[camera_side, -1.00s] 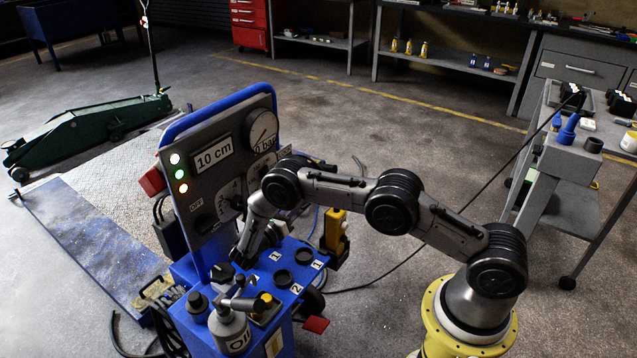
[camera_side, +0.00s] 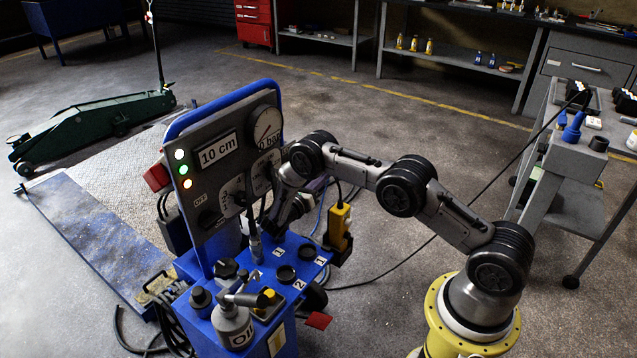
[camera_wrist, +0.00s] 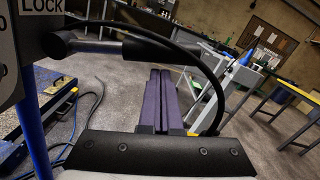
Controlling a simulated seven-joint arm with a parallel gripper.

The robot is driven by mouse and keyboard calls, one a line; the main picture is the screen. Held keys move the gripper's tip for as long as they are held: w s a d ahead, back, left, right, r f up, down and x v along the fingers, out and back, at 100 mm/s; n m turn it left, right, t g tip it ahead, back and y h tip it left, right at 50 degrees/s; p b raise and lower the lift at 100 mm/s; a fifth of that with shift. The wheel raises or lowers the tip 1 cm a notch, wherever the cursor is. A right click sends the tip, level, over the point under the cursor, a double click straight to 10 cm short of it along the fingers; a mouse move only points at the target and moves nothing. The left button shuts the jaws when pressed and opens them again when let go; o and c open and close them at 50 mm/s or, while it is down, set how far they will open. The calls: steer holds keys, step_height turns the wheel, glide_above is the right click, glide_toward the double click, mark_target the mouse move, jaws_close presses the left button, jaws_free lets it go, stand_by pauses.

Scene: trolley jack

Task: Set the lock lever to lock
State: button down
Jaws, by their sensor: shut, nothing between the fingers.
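The white LOCK label (camera_wrist: 42,6) is on the grey panel at the top left of the wrist view. The dark lock lever (camera_wrist: 95,46) runs from a round hub beside the panel, below the label, out to the right. It ends in a thicker black grip (camera_wrist: 143,49). My gripper (camera_wrist: 160,71) has purple fingers, closed together and empty. Their tips lie just below the lever's grip in the picture; I cannot tell whether they touch. In the side view, my wrist is at the right of the control panel (camera_side: 205,178), and the lever and fingertips are not clear there.
The blue console (camera_side: 312,262) stands below my wrist, with knobs, sockets and an oil bottle (camera_side: 232,325). A yellow pendant (camera_side: 338,225) hangs at its right. A black cable (camera_wrist: 212,80) arcs across the wrist view. A grey trolley (camera_side: 565,160) stands farther right.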

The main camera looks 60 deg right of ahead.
steer(key=shift+r, duration=0.1)
stand_by(0.3)
steer(key=shift+r+n, duration=0.3)
steer(key=shift+w+r, duration=0.1)
steer(key=shift+r, duration=0.1)
steer(key=w+r+n, duration=0.5)
steer(key=r+n, duration=0.3)
steer(key=n, duration=0.4)
steer(key=shift+r+n+t+y, duration=0.3)
steer(key=shift+n, duration=0.1)
stand_by(0.3)
